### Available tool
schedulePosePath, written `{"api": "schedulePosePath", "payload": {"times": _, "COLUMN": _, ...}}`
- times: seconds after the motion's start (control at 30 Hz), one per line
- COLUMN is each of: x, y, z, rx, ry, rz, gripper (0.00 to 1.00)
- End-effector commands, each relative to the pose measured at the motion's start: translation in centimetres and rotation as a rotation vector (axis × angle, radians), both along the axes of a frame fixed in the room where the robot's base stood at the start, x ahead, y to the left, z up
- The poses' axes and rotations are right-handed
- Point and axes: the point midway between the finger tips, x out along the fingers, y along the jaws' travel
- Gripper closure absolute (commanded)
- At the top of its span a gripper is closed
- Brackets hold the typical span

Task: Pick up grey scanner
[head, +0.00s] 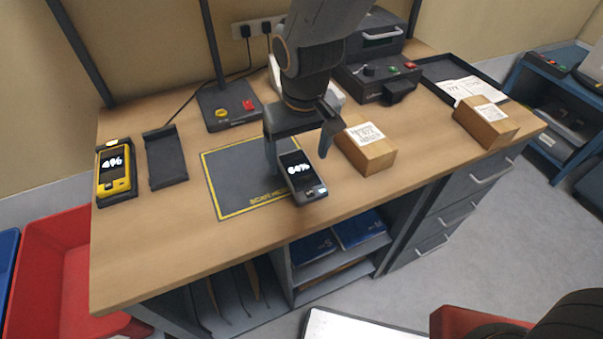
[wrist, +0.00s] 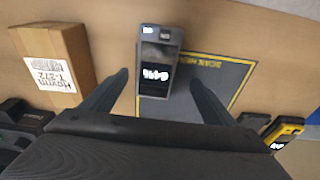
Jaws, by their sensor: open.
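The grey scanner (head: 302,178) lies at the right edge of the dark, yellow-bordered scan mat (head: 230,190), its screen reading 64%. My gripper (head: 298,163) is open above the scanner, with its fingers apart. In the wrist view the scanner (wrist: 158,62) lies ahead of and between the two open fingertips (wrist: 158,78), and nothing is held. From these views I cannot tell how high the fingers are above the table.
A cardboard box (head: 366,150) stands close to the scanner's right. A second box (head: 486,122) is farther right. A yellow scanner (head: 117,178) sits in a cradle at the far left, beside an empty dark cradle (head: 166,158). The table's front strip is clear.

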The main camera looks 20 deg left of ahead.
Motion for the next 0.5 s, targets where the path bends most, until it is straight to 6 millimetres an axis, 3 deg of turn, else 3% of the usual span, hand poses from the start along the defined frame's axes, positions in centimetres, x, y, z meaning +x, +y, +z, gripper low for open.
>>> {"api": "schedulePosePath", "payload": {"times": 0.5, "x": 0.7, "y": -0.4, "z": -4.8, "rx": -0.001, "ry": 0.001, "rz": -0.001, "gripper": 0.20}}
